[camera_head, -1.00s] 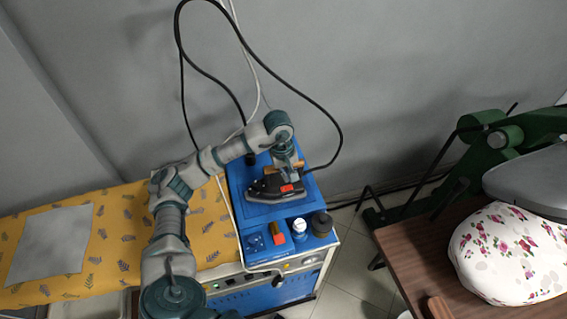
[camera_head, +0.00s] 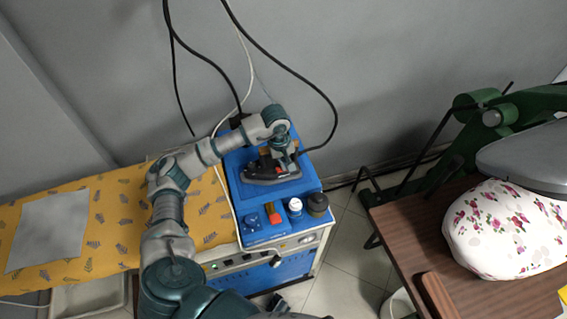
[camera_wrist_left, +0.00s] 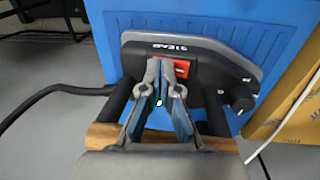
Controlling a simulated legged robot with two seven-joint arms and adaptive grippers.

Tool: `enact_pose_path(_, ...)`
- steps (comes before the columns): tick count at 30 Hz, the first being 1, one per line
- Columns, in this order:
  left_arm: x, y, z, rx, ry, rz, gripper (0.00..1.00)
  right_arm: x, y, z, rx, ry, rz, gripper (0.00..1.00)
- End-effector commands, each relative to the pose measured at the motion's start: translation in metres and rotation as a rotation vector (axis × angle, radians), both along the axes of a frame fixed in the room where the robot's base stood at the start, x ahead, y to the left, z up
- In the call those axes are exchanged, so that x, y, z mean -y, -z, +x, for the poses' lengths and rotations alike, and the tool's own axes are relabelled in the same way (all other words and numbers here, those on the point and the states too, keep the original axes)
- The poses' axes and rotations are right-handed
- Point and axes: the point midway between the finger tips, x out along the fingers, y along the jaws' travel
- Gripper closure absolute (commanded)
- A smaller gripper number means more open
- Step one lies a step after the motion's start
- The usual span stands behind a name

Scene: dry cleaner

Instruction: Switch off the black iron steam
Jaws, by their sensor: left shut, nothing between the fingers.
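The black steam iron (camera_head: 258,174) rests on the blue top of the steam station (camera_head: 237,160). In the left wrist view the iron (camera_wrist_left: 210,85) shows its grey edge, a red switch (camera_wrist_left: 181,67) and a wooden handle (camera_wrist_left: 104,136) passing beneath the gripper. My left gripper (camera_head: 285,168) is over the iron in the head view. In the wrist view its fingertips (camera_wrist_left: 159,64) are together and empty, at the left part of the red switch, covering some of it. I cannot tell whether they press it. My right gripper is not in view.
A black cable (camera_head: 330,115) loops behind the iron. The yellow ironing board (camera_head: 115,220) is left; a brown table (camera_head: 405,240) with a floral cushion (camera_head: 500,235) is right.

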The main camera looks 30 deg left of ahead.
Motion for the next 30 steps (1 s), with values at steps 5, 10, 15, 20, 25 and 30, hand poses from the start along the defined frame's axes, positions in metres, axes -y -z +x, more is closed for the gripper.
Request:
enact_pose_path(5, 0.001, 0.003, -0.001, -0.007, 0.003, -0.003, 1.00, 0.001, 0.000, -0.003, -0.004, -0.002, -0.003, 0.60)
enact_pose_path(10, -0.004, 0.002, -0.005, -0.007, 0.003, -0.002, 1.00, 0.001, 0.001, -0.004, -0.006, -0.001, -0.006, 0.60)
enact_pose_path(15, -0.010, 0.000, -0.012, -0.007, 0.002, -0.002, 1.00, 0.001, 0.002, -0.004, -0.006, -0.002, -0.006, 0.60)
enact_pose_path(20, -0.011, -0.001, -0.013, -0.005, 0.002, -0.003, 1.00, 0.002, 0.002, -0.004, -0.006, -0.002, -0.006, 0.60)
enact_pose_path(25, -0.011, -0.001, -0.013, -0.004, 0.002, -0.003, 1.00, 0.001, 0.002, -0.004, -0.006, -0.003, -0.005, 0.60)
enact_pose_path(30, -0.010, -0.005, -0.013, -0.003, 0.001, -0.002, 1.00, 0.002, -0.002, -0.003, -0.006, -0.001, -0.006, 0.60)
